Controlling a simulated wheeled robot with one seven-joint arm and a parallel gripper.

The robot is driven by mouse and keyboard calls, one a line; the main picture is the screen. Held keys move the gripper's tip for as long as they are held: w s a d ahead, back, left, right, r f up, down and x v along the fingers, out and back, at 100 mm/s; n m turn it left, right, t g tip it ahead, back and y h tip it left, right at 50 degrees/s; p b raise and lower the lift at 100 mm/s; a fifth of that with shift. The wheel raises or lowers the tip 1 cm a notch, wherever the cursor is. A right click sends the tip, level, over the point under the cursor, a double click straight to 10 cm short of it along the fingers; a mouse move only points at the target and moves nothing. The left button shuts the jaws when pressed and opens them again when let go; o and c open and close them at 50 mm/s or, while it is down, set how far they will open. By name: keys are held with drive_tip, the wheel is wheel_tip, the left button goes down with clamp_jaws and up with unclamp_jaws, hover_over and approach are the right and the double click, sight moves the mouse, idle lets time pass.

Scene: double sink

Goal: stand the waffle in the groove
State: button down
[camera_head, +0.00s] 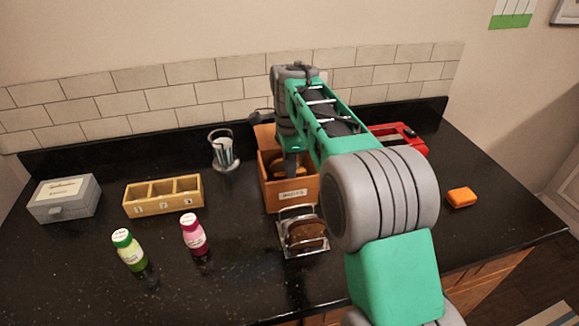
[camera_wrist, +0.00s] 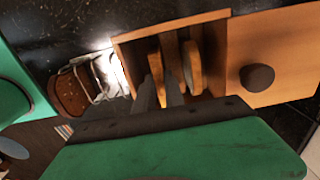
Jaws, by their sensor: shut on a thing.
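My gripper (camera_wrist: 160,92) reaches down into an open wooden box (camera_wrist: 215,14), its two dark fingers closed on a thin tan slice (camera_wrist: 157,73), apparently the waffle. The slice is partly hidden between the fingers. Other round tan slices (camera_wrist: 194,66) stand on edge beside it in the box. The rack also shows at the left in the wrist view (camera_wrist: 100,72).
A three-compartment wooden holder (camera_head: 163,207), a grey box (camera_head: 65,212), a green bottle (camera_head: 130,252) and a pink bottle (camera_head: 194,236) stand at left. A wire-handled container (camera_head: 224,152) stands behind. An orange block (camera_head: 461,197) and a red object (camera_head: 408,138) are at right. The front left counter is clear.

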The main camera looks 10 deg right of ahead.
idle(0.4)
drive_tip(key=c, duration=1)
unclamp_jaws()
drive_tip(key=shift+f, duration=0.1)
wheel_tip(320, 180, up, 9)
drive_tip(key=p, duration=0.8)
drive_tip(key=s+f+n+t, duration=0.1)
drive_tip(key=s+n, duration=0.5)
drive_tip(key=s, duration=0.1)
drive_tip(key=s+n+t, duration=0.1)
drive_tip(key=s+n, duration=0.5)
drive_tip(key=s, duration=0.1)
drive_tip(key=s+f+n+t, duration=0.1)
drive_tip(key=s+n+t, duration=0.1)
drive_tip(key=s+n, duration=0.4)
drive_tip(key=shift+s+f, duration=0.3)
drive_tip(key=shift+s, duration=0.5)
